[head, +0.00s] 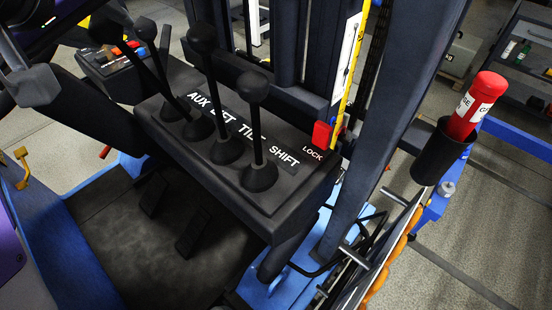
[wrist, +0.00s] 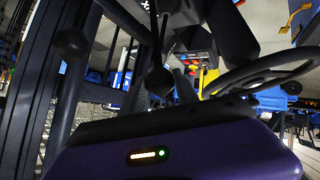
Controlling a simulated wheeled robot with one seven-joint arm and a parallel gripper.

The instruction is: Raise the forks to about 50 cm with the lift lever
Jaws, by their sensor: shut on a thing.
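The black console (head: 285,205) carries a row of levers labelled AUX, LIFT, TILT and SHIFT. The lift lever (head: 160,82) leans far toward the upper left, away from the more upright tilt lever (head: 212,90) and shift lever (head: 256,125). The aux lever (head: 157,62) stands behind it. My gripper (head: 106,24) is at the top left, shut around the lift lever's knob; its fingers are hard to make out. In the wrist view, a black knob and shaft (wrist: 157,80) stand centred just beyond my purple gripper housing. The forks are in neither view; their height cannot be told.
A red lock tab (head: 322,134) sits by the console's LOCK label. The dark mast (head: 372,110) rises behind the levers. A red cylinder (head: 477,103) stands in a black holder (head: 440,155) at right. The steering wheel (wrist: 262,78) is close on the right in the wrist view.

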